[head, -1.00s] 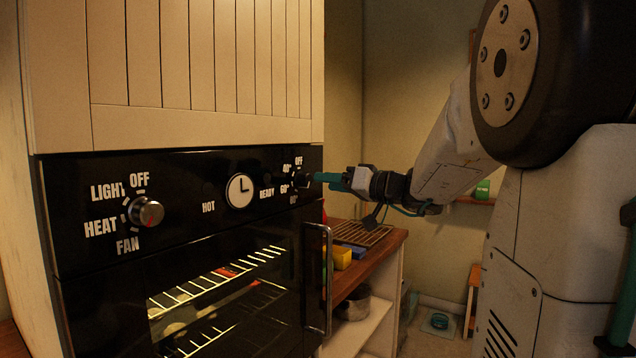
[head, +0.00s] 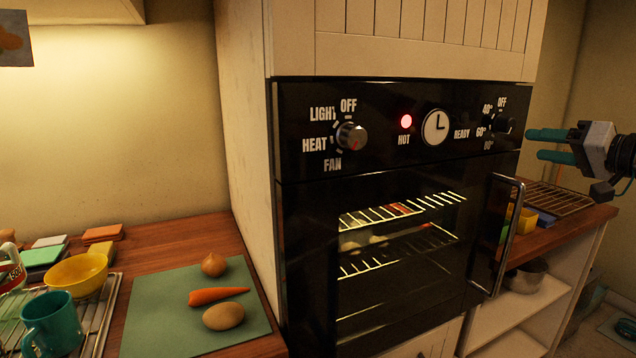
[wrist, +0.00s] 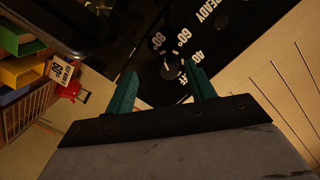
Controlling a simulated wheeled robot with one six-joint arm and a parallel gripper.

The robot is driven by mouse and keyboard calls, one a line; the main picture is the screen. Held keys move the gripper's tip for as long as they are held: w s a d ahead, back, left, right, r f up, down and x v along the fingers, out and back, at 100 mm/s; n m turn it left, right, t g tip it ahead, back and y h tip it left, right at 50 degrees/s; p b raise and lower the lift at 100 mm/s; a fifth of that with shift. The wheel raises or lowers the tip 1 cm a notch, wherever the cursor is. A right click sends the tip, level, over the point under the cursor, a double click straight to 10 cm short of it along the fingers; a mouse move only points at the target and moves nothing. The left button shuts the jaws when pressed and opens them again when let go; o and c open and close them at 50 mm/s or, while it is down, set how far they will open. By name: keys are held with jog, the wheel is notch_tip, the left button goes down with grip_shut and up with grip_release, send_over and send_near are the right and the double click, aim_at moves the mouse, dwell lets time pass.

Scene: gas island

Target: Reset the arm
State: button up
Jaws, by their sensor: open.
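My gripper (head: 548,145) is open and empty, with teal fingers, at the right of the oven (head: 292,230) in the head view. Its fingertips point at the temperature knob (head: 503,125) and look apart from it. In the wrist view my gripper (wrist: 159,90) has a finger on either side of the knob (wrist: 172,67), which stands a little beyond the tips. The marks 80°, 60° and 40 show around that knob. The function knob (head: 352,136) is at the left of the panel. The HOT lamp (head: 406,121) glows red.
The oven door handle (head: 505,235) sticks out below my gripper. Lit racks (head: 400,215) show behind the glass. At the left, a green board (head: 160,310) holds a carrot, an onion and a potato. A wire rack (head: 555,197) lies on the right counter.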

jog(key=s+a+f+m+g, duration=0.1)
jog(key=s+a+f+g, duration=1.1)
jog(key=s+a+f, duration=0.35)
jog(key=s+a+f+n+g+h, duration=0.1)
jog(key=s+a+n+h, duration=0.1)
jog(key=s, duration=0.3)
jog(key=s+a+f+n+g+h, duration=0.1)
jog(key=s+a+f+n+h, duration=0.1)
jog(key=s, duration=0.4)
jog(key=a+h, duration=0.1)
jog(key=h, duration=0.1)
jog(key=shift+s+a+h, duration=0.25)
jog(key=shift+s+h, duration=0.05)
jog(key=shift+a, duration=0.1)
